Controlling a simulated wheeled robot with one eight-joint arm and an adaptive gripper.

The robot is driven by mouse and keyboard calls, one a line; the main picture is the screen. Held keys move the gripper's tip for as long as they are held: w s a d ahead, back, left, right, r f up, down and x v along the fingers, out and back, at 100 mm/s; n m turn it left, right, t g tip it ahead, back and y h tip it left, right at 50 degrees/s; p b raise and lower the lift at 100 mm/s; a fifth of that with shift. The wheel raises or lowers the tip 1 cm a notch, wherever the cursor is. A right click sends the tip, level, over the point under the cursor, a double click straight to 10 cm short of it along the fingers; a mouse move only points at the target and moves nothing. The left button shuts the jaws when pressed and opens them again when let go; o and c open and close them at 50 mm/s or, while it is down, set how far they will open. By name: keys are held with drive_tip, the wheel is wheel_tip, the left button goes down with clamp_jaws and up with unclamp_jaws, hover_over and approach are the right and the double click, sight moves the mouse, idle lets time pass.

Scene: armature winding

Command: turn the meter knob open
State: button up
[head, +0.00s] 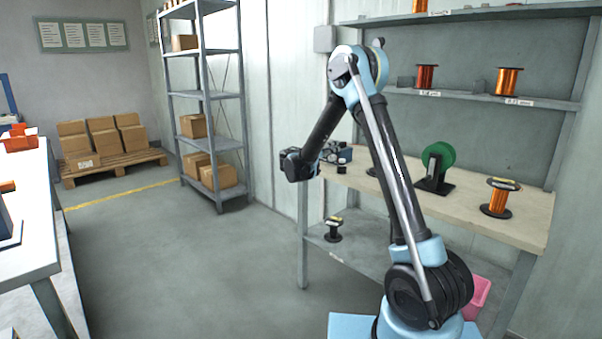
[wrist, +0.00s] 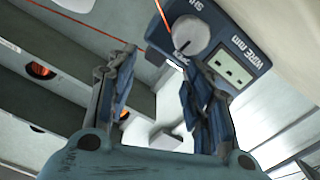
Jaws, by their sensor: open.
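The meter is a dark blue box (wrist: 235,45) at the upper right of the wrist view. It has a round pale grey knob (wrist: 190,36) with a dark pointer line, a label beginning "SHU" beside it, and a display window marked "WIRE mm". My gripper (wrist: 158,68) is open, its two blue-grey fingers apart with nothing between them. The right finger lies just below the knob in the picture; I cannot tell whether it touches. In the head view my gripper (head: 318,163) is at the left end of the workbench, where the meter is hard to separate from it.
The workbench (head: 500,225) carries a green spool (head: 438,158) on a black stand and a copper wire spool (head: 499,198). Shelves behind hold more copper spools (head: 508,81). A dark spool (head: 333,230) stands on the lower shelf. The floor to the left (head: 150,260) is open.

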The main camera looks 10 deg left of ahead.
sight(330, 159)
wheel_tip(330, 159, down, 6)
drive_tip(key=shift+d+r, duration=0.1)
drive_tip(key=shift+r, duration=0.05)
drive_tip(key=shift+s+r+m, duration=0.1)
drive_tip(key=shift+r+m, duration=0.05)
drive_tip(key=shift+m, duration=0.35)
drive_tip(key=m, duration=0.3)
drive_tip(key=v, duration=1.7)
drive_tip(key=shift+m, duration=0.3)
drive_tip(key=shift+s, duration=0.1)
